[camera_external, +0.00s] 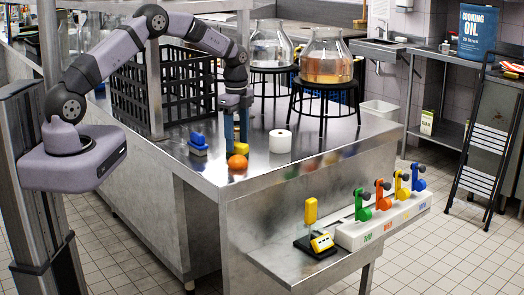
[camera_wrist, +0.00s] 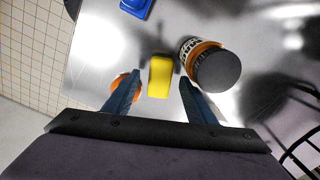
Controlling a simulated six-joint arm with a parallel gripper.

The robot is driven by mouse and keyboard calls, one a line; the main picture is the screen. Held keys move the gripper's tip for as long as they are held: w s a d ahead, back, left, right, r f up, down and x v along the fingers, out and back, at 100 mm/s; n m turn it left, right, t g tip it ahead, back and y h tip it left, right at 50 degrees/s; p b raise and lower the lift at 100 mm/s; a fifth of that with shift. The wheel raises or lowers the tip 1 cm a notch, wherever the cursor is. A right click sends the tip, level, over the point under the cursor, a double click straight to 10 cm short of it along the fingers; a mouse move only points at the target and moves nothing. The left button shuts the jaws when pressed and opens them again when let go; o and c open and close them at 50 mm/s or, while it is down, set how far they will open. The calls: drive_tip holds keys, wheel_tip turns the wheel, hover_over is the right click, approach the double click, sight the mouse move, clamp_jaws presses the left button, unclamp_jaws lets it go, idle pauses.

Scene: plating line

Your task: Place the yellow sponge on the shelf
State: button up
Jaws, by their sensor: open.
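The yellow sponge (camera_wrist: 160,75) lies on the steel table in the wrist view, between the lines of my two blue fingers. In the external view a part of the yellow sponge (camera_external: 241,148) shows behind my fingers. My gripper (camera_wrist: 160,82) is open and empty above it, pointing down; it also shows in the external view (camera_external: 236,138). I cannot tell how far the fingertips are above the sponge. A low steel shelf (camera_external: 262,258) is attached at the front of the table; a rear shelf (camera_external: 445,130) stands at the right.
An orange (camera_external: 237,162) is close beside my gripper. A dark-topped can (camera_wrist: 215,68) stands right of the sponge in the wrist view. A blue object (camera_external: 197,144) and white roll (camera_external: 280,141) stand nearby. A black crate (camera_external: 165,90) is behind. Levers (camera_external: 383,195) occupy the low shelf.

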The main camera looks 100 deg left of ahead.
sight(237, 144)
drive_tip(key=shift+f, duration=1.2)
drive_tip(key=shift+c, duration=0.4)
drive_tip(key=c, duration=1.1)
drive_tip(key=shift+r, duration=0.15)
wheel_tip(237, 144, up, 18)
drive_tip(key=b, duration=0.3)
